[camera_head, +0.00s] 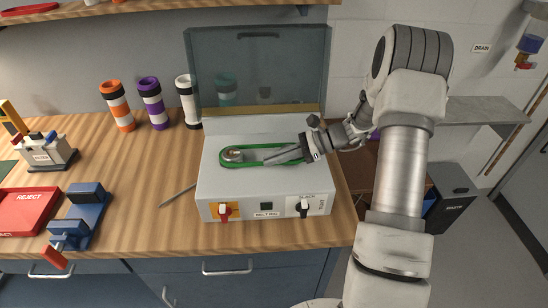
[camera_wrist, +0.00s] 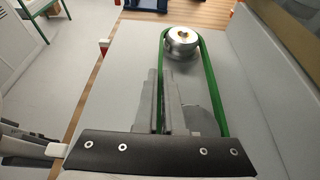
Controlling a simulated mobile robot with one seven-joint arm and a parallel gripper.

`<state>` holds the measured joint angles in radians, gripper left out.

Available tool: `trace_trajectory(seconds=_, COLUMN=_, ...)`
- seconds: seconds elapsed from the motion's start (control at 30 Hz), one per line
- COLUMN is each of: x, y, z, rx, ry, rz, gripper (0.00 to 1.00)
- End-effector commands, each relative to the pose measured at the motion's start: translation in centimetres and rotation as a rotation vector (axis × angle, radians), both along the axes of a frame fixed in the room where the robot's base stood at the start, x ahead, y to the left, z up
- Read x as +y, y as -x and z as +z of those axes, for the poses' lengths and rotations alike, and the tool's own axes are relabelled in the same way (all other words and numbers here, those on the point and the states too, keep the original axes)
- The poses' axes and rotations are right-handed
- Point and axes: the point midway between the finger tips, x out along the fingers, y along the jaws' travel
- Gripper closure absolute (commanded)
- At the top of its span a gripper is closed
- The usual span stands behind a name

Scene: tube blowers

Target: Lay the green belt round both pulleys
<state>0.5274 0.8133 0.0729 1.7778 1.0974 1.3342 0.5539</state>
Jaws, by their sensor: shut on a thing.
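The green belt (camera_head: 236,166) lies as a long loop on top of the grey machine. In the wrist view, the belt (camera_wrist: 208,75) passes round the far side of a silver pulley (camera_wrist: 181,46), with one strand on each side of it. That pulley (camera_head: 232,154) is at the left end of the loop in the head view. My gripper (camera_head: 276,157) reaches in from the right, low over the machine top. In the wrist view, its fingers (camera_wrist: 163,80) are shut on the belt's left strand.
A raised clear cover (camera_head: 258,65) stands behind the machine (camera_head: 210,185). A red-yellow switch (camera_head: 225,210) and a black knob (camera_head: 304,207) are on its front. Several striped tubes (camera_head: 152,103) stand back left. A blue clamp fixture (camera_head: 82,215) and red reject tray (camera_head: 25,212) are left.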

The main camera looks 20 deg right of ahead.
Motion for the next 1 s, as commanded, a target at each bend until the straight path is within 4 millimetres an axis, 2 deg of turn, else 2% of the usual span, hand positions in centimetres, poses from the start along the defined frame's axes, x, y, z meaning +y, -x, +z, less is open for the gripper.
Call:
trace_trajectory(seconds=0.43, x=-0.01, y=-0.01, z=-0.48, rx=0.000, ry=0.000, rz=0.000, gripper=1.00)
trace_trajectory(seconds=0.6, x=-0.01, y=-0.02, z=-0.48, rx=0.000, ry=0.000, rz=-0.001, gripper=0.67)
trace_trajectory(seconds=0.67, x=-0.03, y=-0.02, z=-0.50, rx=0.000, ry=0.001, rz=-0.001, gripper=0.59)
trace_trajectory(seconds=1.0, x=-0.63, y=0.03, z=-0.45, rx=0.001, ry=0.004, rz=-0.005, gripper=0.59)
